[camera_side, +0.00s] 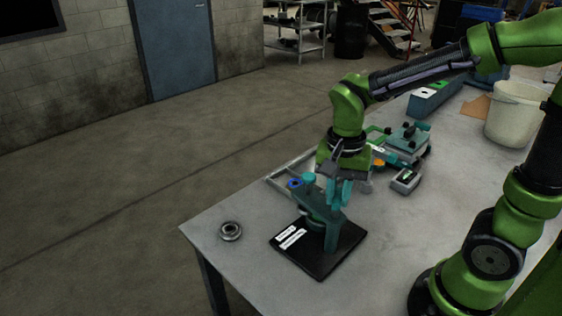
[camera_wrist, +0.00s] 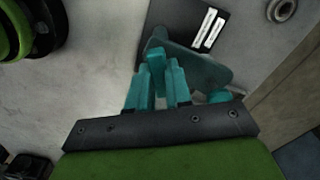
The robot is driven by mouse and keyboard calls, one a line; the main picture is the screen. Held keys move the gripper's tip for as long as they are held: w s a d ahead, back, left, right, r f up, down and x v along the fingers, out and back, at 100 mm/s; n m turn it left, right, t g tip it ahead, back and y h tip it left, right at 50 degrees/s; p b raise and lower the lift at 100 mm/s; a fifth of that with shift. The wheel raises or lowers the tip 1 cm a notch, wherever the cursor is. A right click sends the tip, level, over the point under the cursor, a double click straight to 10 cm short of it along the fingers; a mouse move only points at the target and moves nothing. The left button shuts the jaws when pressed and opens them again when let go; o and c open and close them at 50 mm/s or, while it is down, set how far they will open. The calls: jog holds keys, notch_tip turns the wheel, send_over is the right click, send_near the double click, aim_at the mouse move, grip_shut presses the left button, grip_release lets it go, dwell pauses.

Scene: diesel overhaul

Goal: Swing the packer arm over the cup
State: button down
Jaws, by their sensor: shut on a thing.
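The packer arm (camera_side: 328,211) is a teal bar on a post over a black base plate (camera_side: 345,250) with white labels. It also shows in the wrist view (camera_wrist: 205,68), with the plate (camera_wrist: 229,14) beyond it. A teal rounded piece under the bar may be the cup, but the bar hides most of it and I cannot tell how they line up. My gripper (camera_side: 338,200) points down at the packer arm. In the wrist view my gripper (camera_wrist: 160,72) has its teal fingers closed around a teal upright part of the arm.
A metal ring (camera_side: 230,231) lies near the table's left corner. A blue ring (camera_side: 295,183) is by the arm's head. Behind stand a teal device (camera_side: 405,145), a small grey box (camera_side: 406,181) and a white bucket (camera_side: 515,115).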

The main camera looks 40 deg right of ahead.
jog(key=shift+m, duration=1.4)
jog(key=m, duration=0.3)
jog(key=shift+n, duration=0.3)
jog(key=c, duration=1)
grip_release()
jog(key=shift+c, duration=0.2)
jog(key=shift+r, duration=2.75)
jog(key=shift+r, duration=0.1)
